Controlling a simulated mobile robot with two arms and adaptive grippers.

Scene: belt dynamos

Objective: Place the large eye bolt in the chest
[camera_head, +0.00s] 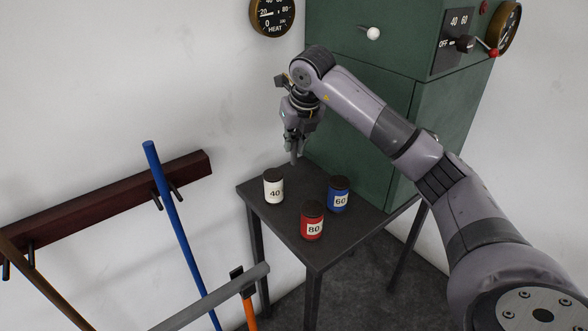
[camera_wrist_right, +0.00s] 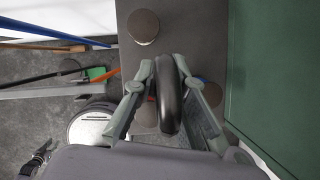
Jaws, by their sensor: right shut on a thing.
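My right gripper (camera_head: 293,150) hangs over the back of the small dark table, pointing down. In the right wrist view the gripper (camera_wrist_right: 168,75) is shut on a dark, rounded thing that looks like the large eye bolt (camera_wrist_right: 169,100), its ring seen nearly edge-on. Its lower end is hidden. In the head view the fingers mostly hide what they hold. A green cabinet (camera_head: 372,120) with a white knob stands right behind the table; I cannot tell whether it is the chest. No open container shows.
A wall rack (camera_head: 110,200) with a blue pole (camera_head: 178,225) and an orange-handled tool (camera_head: 250,312) are at left.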

